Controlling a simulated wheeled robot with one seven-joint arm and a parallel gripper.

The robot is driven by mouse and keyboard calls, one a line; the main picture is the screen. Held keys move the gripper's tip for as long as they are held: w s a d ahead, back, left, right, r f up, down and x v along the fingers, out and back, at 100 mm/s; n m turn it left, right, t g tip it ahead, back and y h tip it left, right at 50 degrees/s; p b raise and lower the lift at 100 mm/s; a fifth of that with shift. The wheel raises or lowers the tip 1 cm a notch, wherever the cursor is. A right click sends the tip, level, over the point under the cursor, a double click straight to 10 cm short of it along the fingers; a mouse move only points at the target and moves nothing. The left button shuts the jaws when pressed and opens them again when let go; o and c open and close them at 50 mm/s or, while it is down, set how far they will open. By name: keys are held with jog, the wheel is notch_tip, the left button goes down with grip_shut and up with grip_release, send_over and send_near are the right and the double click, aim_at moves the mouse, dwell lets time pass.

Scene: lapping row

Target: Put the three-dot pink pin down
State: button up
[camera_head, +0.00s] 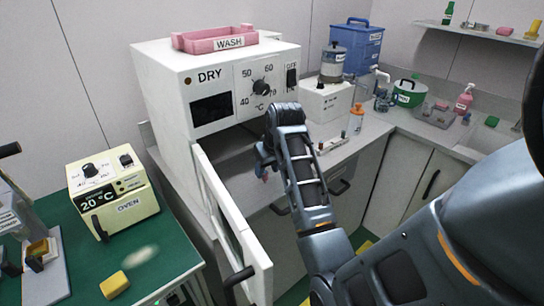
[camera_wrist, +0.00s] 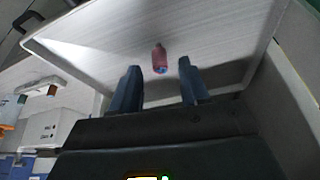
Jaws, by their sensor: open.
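The pink pin (camera_wrist: 159,57) shows in the wrist view, with a bluish end towards me, against a pale grained surface (camera_wrist: 215,45). Its dots are too small to make out. My gripper (camera_wrist: 160,85) is open; the pin shows between and just beyond its fingertips, with clear gaps on both sides. In the head view my gripper (camera_head: 263,160) is in front of the white DRY cabinet (camera_head: 215,85), by its opening. A small pink spot just below it may be the pin. I cannot tell whether the pin touches the surface.
The cabinet's white door (camera_head: 228,220) hangs open, left of my arm. A pink WASH tray (camera_head: 215,39) sits on top of the cabinet. A cream oven (camera_head: 112,190) and a yellow block (camera_head: 114,285) are on the green table (camera_head: 165,255). A white strip with small pieces (camera_head: 331,144) lies on the counter.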

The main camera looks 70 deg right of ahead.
jog(key=v, duration=0.8)
jog(key=shift+r, duration=0.2)
jog(key=shift+a, duration=0.15)
dwell(0.7)
